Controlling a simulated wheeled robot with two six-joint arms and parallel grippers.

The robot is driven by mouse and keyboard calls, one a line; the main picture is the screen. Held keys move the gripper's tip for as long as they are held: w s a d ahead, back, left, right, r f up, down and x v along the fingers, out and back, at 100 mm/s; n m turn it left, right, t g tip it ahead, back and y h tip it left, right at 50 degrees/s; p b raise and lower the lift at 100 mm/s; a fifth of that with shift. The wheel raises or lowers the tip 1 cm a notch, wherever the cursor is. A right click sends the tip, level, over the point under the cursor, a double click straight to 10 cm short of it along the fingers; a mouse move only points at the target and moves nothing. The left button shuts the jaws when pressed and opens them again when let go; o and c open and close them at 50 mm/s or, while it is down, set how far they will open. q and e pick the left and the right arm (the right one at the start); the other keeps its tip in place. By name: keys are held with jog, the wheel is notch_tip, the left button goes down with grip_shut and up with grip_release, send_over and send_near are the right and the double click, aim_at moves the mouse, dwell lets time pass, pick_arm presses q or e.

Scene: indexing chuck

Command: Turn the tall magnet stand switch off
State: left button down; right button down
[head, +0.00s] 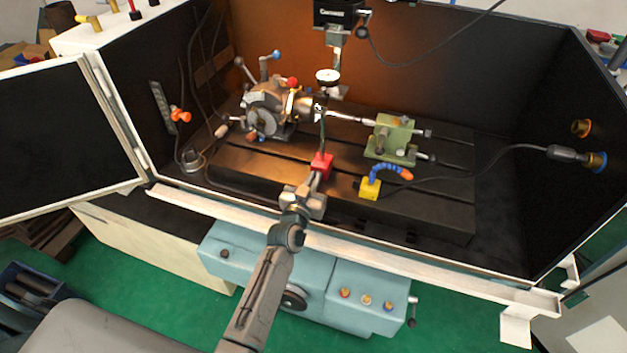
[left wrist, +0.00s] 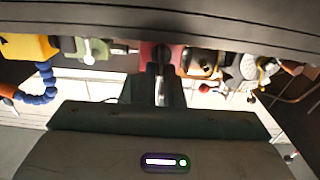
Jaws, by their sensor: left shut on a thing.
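The tall magnet stand has a red base (head: 322,161) on the slotted table, a thin upright post and a dial gauge (head: 327,76) at its top. My left gripper (head: 316,182) is at the front face of the red base, shut on its switch. The switch itself is hidden by the fingers. In the left wrist view the red base (left wrist: 148,53) shows behind my gripper (left wrist: 162,75). My right gripper is not in view.
A yellow block (head: 369,189) with a blue jointed hose stands right of the red base. The indexing chuck (head: 270,105) is behind left, a green tailstock (head: 390,138) behind right. A thin bar runs between them. A white front rail (head: 340,245) crosses below my arm.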

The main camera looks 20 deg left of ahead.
pick_arm(q)
jog(key=shift+n, duration=0.3)
jog(key=n, duration=0.4)
jog(key=shift+a, duration=0.25)
jog(key=n, duration=0.3)
jog(key=shift+a+f+n, duration=0.15)
jog(key=shift+f+n, duration=0.05)
jog(key=shift+n, duration=0.1)
jog(key=n, duration=0.2)
jog(key=shift+a+f+n, duration=0.1)
jog(key=shift+n, duration=0.2)
jog(key=n, duration=0.5)
jog(key=shift+a+f+n, duration=0.15)
jog(key=shift+f+n, duration=0.25)
jog(key=shift+n, duration=0.5)
